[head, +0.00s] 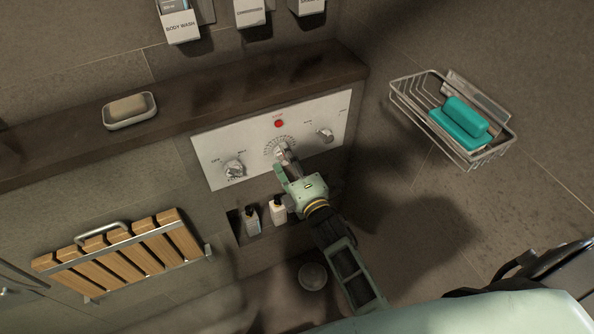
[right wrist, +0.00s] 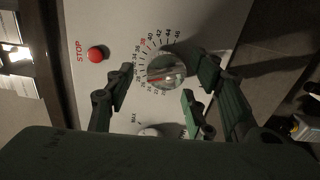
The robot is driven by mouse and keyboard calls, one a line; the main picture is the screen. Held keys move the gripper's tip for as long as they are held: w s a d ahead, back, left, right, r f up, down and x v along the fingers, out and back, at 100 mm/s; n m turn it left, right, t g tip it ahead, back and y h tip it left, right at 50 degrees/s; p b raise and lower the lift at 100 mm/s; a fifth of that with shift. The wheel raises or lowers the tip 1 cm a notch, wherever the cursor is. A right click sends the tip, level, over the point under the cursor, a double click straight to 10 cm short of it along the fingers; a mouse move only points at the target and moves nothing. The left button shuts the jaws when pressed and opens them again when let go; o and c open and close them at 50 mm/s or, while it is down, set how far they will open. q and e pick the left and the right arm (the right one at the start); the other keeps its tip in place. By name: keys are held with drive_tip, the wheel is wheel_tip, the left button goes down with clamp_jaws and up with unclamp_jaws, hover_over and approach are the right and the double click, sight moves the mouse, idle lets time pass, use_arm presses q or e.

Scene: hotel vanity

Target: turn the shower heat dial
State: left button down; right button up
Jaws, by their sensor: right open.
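The shower heat dial (right wrist: 166,71) is a round silver knob ringed with temperature numbers on a white wall panel (head: 215,145). In the head view my right gripper (head: 285,158) is at the panel's middle and partly hides the dial. In the right wrist view the right gripper (right wrist: 160,85) is open, with its fingers spread on both sides of the dial. A gap shows between the left finger and the knob; contact on the other side cannot be told. My left gripper is not in view.
A red stop button (head: 279,124) is above the dial. Other knobs sit left (head: 234,168) and right (head: 325,135). A ledge (head: 190,98) holds a soap dish (head: 130,121). A wire basket (head: 405,92) is at right. Bottles (head: 278,209) stand in a niche below. A slatted wooden seat (head: 120,252) is at left.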

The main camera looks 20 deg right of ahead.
drive_tip(key=s, duration=1)
drive_tip(key=shift+s+d+r, duration=0.2)
drive_tip(key=shift+s+d, duration=0.05)
drive_tip(key=shift+d, duration=0.2)
drive_tip(key=s+a+f+m+g, duration=0.1)
drive_tip(key=s+f+m+g, duration=0.4)
drive_tip(key=f, duration=1)
drive_tip(key=s+f+m+g, duration=0.3)
drive_tip(key=s+f, duration=0.3)
drive_tip(key=f, duration=0.9)
drive_tip(key=s+d+f+m+g, duration=0.2)
drive_tip(key=s+f, duration=0.4)
drive_tip(key=s, duration=0.4)
drive_tip(key=s+d+f+m+g+h, duration=0.1)
drive_tip(key=s+f+m+g, duration=0.3)
drive_tip(key=s, duration=0.6)
drive_tip(key=s+d+f+m+g, duration=0.2)
drive_tip(key=s+f+m+g, duration=0.1)
drive_tip(key=s+f, duration=0.4)
drive_tip(key=s, duration=0.3)
drive_tip(key=shift+d+f+h, duration=0.3)
drive_tip(key=shift+f, duration=0.1)
